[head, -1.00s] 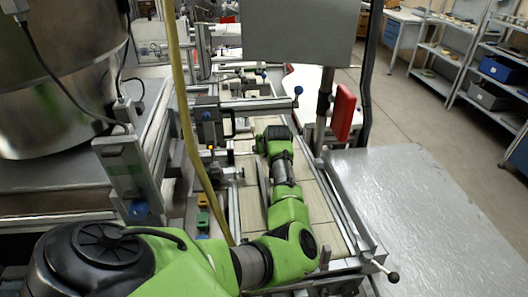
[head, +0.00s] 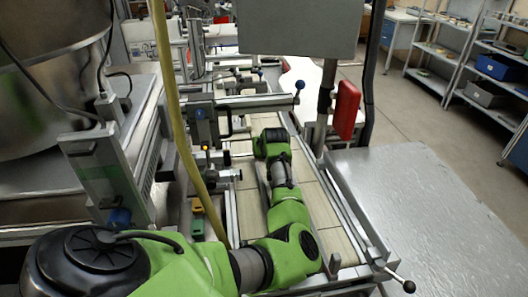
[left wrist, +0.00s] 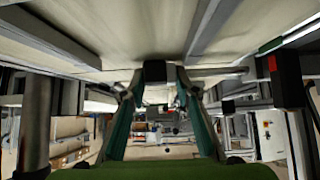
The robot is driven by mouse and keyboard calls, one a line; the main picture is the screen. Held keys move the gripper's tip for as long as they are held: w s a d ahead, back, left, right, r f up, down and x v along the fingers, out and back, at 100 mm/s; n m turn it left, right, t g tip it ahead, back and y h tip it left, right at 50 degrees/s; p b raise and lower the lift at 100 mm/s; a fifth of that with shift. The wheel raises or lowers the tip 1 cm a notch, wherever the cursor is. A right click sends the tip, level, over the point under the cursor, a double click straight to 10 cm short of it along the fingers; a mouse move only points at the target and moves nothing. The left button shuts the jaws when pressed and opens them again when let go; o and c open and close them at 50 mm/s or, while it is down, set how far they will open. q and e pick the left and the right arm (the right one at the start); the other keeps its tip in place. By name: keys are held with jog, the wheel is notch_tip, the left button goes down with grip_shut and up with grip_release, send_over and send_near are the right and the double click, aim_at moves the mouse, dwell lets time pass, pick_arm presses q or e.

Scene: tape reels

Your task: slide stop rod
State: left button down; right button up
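A small dark block (left wrist: 154,72) shows between the tips; contact cannot be told. My right gripper is not seen.
A yellow hose (head: 175,110) hangs close to my left arm. A large metal drum (head: 50,80) stands at left. A red box (head: 346,110) on a post and a black-knobbed lever (head: 408,287) are at right. The grey metal tabletop (head: 420,210) is bare.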

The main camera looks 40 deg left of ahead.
pick_arm(q)
jog(key=s+a+p, duration=0.2)
jog(key=s, duration=0.1)
jog(key=shift+s+a+r+p, duration=0.1)
jog(key=shift+a+p, duration=0.15)
jog(key=shift+p, duration=0.05)
jog(key=shift+s+a, duration=0.2)
jog(key=shift+s, duration=0.05)
jog(key=c, duration=1.8)
grip_release()
jog(key=shift+o, duration=1.2)
jog(key=shift+w+a+f, duration=0.15)
jog(key=shift+f, duration=0.15)
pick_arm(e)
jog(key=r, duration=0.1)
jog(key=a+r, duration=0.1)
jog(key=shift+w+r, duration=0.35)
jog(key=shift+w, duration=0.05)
pick_arm(q)
jog(key=shift+r, duration=0.15)
jog(key=shift+v, duration=3.7)
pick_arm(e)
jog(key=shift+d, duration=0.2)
